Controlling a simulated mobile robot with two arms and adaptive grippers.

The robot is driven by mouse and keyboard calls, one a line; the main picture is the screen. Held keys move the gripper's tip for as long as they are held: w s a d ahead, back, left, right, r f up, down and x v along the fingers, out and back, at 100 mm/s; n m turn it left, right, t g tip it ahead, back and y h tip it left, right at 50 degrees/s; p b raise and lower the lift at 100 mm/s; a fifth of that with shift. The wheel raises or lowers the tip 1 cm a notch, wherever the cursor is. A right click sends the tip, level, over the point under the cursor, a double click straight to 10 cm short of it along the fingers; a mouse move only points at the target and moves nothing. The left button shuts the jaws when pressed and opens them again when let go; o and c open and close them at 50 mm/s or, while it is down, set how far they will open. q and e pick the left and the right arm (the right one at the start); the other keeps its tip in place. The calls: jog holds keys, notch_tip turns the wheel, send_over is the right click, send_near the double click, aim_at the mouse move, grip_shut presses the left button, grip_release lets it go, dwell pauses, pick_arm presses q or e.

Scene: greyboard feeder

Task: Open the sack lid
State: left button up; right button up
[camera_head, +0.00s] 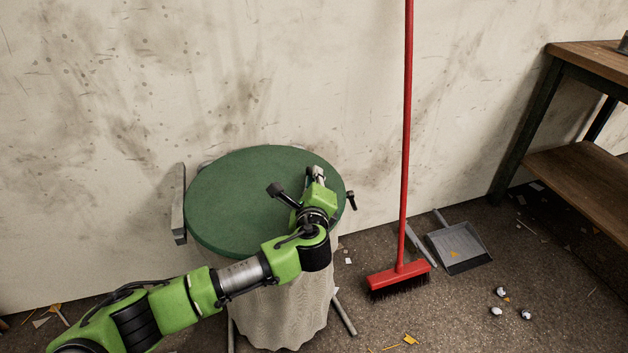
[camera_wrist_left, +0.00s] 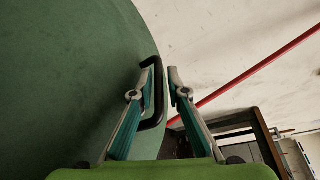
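The sack lid (camera_head: 232,200) is a round dark green disc lying closed on top of a pale cloth sack (camera_head: 290,310) against the wall. Its green surface fills the left of the wrist view (camera_wrist_left: 60,80). A black bow-shaped handle (camera_wrist_left: 158,92) stands at the lid's rim. My left gripper (camera_head: 318,173) is over the right part of the lid. In the wrist view its fingers (camera_wrist_left: 160,80) are apart, with the handle between them and nearer the left finger; I cannot tell if it touches. My right gripper is not in view.
A red broom (camera_head: 404,150) and a grey dustpan (camera_head: 460,246) are right of the sack. A wooden shelf table (camera_head: 590,60) stands at the far right. Crumpled scraps (camera_head: 497,310) lie on the floor. The wall is close behind the lid.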

pick_arm(q)
jog(key=shift+w, duration=0.4)
jog(key=shift+c, duration=0.5)
grip_shut()
